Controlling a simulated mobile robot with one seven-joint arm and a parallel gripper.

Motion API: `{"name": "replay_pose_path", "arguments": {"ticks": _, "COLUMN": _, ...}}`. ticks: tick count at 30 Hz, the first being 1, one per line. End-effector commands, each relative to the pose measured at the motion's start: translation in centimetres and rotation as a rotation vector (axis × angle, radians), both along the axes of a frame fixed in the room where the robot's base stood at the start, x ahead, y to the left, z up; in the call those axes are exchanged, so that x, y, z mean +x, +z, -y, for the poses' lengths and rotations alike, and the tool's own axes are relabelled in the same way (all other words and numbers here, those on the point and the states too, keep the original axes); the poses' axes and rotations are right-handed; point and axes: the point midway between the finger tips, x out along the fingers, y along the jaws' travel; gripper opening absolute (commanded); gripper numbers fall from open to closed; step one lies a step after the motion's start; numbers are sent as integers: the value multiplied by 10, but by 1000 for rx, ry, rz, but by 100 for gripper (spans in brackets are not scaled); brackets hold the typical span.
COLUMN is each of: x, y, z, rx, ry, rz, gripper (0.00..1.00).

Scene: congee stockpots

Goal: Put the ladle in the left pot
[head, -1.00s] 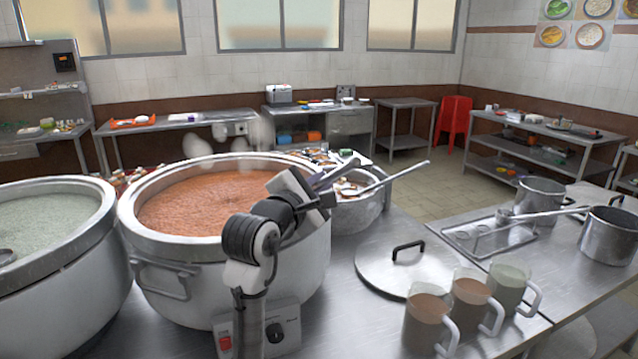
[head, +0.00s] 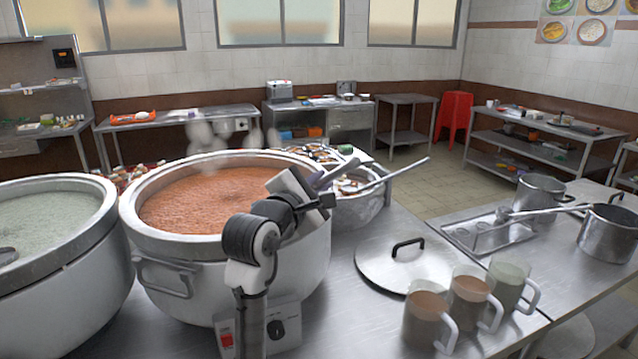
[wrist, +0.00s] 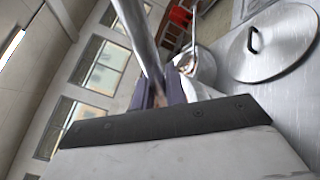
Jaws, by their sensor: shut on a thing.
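The left pot (head: 55,262) is a large steel stockpot of pale green-white congee, cut off by the left edge of the head view. A dark utensil part shows inside it at that edge. My gripper (head: 322,192) is beside the right rim of the middle pot, well to the right of the left pot. It is shut on a metal handle, which I take for the ladle (head: 342,171). In the wrist view the ladle handle (wrist: 138,38) runs up from between my fingers (wrist: 162,92). I cannot make out its bowl.
The middle pot (head: 165,282) of steaming orange congee stands between my gripper and the left pot. A smaller pot (head: 352,213) with another long handle is behind my gripper. A flat lid (head: 375,268), several filled mugs (head: 470,300) and a tray (head: 490,238) lie to the right.

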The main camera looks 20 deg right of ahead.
Motion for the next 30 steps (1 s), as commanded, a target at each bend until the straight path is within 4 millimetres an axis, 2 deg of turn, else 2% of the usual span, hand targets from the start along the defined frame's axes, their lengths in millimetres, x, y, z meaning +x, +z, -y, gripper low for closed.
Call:
{"name": "replay_pose_path", "arguments": {"ticks": 15, "x": 0, "y": -6, "z": 0, "rx": 0, "ry": 1, "rz": 1, "gripper": 0}}
{"name": "replay_pose_path", "arguments": {"ticks": 16, "x": 0, "y": -6, "z": 0, "rx": 0, "ry": 1, "rz": 1, "gripper": 16}}
{"name": "replay_pose_path", "arguments": {"ticks": 21, "x": 0, "y": -6, "z": 0, "rx": 0, "ry": 1, "rz": 1, "gripper": 38}}
{"name": "replay_pose_path", "arguments": {"ticks": 30, "x": -1, "y": -7, "z": -1, "rx": -1, "ry": 0, "rz": -1, "gripper": 39}}
